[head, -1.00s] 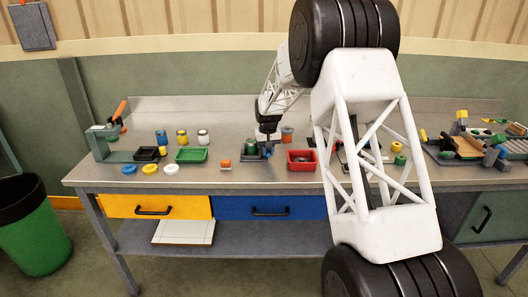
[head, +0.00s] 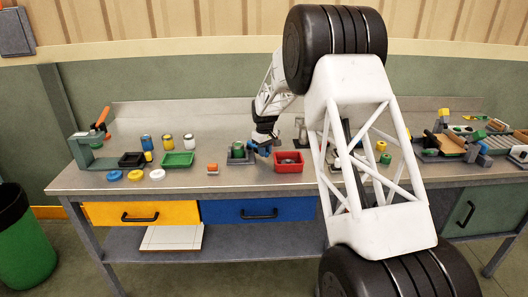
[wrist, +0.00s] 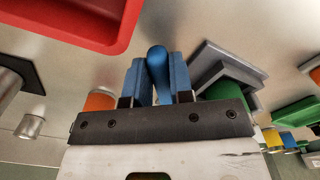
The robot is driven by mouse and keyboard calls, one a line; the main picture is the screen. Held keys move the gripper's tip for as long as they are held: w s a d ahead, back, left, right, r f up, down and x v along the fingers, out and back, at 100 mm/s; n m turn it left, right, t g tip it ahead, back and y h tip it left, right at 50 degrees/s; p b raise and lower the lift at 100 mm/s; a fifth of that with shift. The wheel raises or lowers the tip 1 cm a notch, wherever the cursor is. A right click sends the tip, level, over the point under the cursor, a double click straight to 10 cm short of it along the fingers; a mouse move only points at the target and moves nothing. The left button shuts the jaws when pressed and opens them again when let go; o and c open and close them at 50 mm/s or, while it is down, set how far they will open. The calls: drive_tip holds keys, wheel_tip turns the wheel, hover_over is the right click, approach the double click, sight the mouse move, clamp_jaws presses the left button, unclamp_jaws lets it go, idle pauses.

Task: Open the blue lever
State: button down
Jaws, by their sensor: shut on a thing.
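The blue lever (wrist: 158,62) shows in the wrist view as a rounded blue handle between the two blue fingers of my gripper (wrist: 157,78). The fingers are shut on it. In the head view my gripper (head: 264,151) is low over the bench, between the dark grey fixture with a green part (head: 239,157) and the red tray. The fixture also shows right of the fingers in the wrist view (wrist: 218,65), with its green part (wrist: 226,93) partly hidden by the gripper body. Where the lever joins its base is hidden.
The red tray (head: 289,167) stands close right of my gripper. A small orange-topped block (head: 213,169) lies left of the fixture. A green tray (head: 178,160) and several cans and discs are further left. My arm hides part of the bench on the right.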

drive_tip(key=c, duration=1.3)
unclamp_jaws()
drive_tip(key=shift+r, duration=0.15)
drive_tip(key=shift+r, duration=3.75)
drive_tip(key=shift+r, duration=0.1)
